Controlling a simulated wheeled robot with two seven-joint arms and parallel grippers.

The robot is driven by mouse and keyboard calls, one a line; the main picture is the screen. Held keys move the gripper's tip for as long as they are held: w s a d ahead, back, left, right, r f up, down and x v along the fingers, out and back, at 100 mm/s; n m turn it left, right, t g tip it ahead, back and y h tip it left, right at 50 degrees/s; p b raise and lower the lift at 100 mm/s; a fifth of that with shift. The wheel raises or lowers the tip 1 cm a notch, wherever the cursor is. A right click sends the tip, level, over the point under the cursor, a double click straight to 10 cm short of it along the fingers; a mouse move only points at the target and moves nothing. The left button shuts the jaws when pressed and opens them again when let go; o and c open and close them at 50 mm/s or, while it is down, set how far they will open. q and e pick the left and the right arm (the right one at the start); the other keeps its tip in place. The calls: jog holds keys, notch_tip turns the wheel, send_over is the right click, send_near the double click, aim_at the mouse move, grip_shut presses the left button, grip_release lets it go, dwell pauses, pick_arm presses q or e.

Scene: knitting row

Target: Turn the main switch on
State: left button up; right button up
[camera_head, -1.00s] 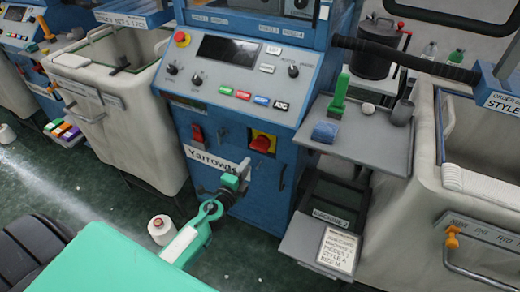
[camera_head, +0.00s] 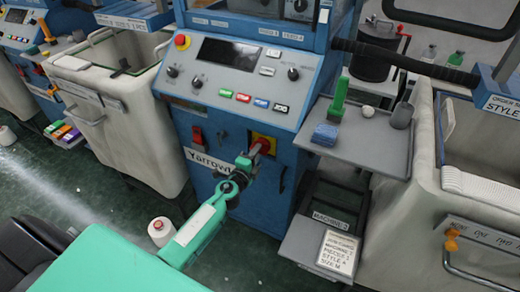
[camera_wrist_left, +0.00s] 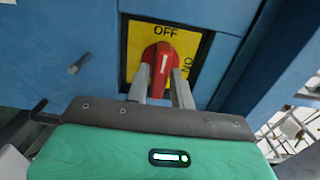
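The main switch is a red rotary knob (camera_head: 262,145) on a yellow plate on the front of the blue machine (camera_head: 285,205). In the left wrist view the knob (camera_wrist_left: 160,62) has its white mark pointing up to OFF; ON is at the plate's right. My left gripper (camera_head: 250,157) is at the knob. In the left wrist view its two fingers (camera_wrist_left: 161,88) stand apart, one on each side of the knob's lower part. The knob hides the fingertips, so I cannot tell whether they press on it. My right gripper is out of view.
The control panel (camera_head: 210,80) with buttons and an emergency stop (camera_head: 182,41) is above. A grey side tray (camera_head: 365,145) with small items juts out at the right. A cone of yarn (camera_head: 161,230) stands on the floor.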

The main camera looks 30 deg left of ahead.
pick_arm(q)
grip_shut()
jog(key=m, duration=0.4)
jog(key=shift+m, duration=0.3)
jog(key=shift+m+p, duration=0.3)
jog(key=shift+m, duration=1.8)
